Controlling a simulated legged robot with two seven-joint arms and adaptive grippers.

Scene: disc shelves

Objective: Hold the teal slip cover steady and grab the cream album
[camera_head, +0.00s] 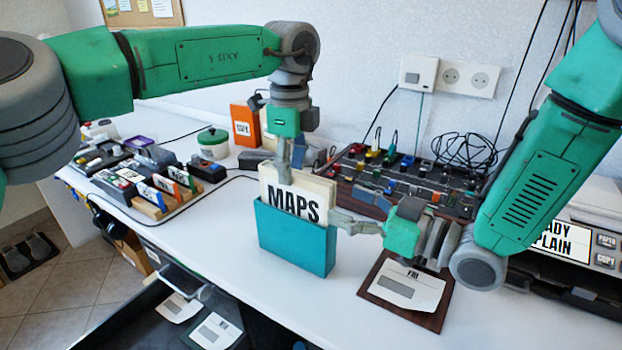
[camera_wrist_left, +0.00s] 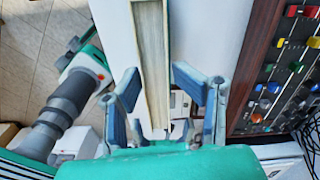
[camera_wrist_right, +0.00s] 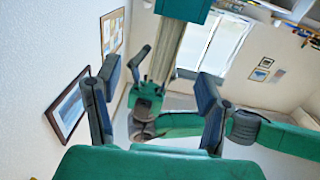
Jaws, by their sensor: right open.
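The teal slip cover (camera_head: 290,243) stands upright on the white desk. The cream album (camera_head: 297,205), marked MAPS, stands in it with its upper part above the rim. My left gripper (camera_head: 287,165) comes from above, its fingers on either side of the album's top. My right gripper (camera_head: 345,218) is open at the cover's right end. In the right wrist view the cover (camera_wrist_right: 184,9) and album (camera_wrist_right: 165,50) lie ahead between its spread fingers (camera_wrist_right: 155,82); contact cannot be told.
A wooden board with a paper card (camera_head: 405,288) lies under my right arm. A mixer panel (camera_head: 430,185) with knobs and cables stands behind. An orange box (camera_head: 246,126), a lidded pot (camera_head: 213,143) and a disc rack (camera_head: 165,195) stand left. The desk before the cover is clear.

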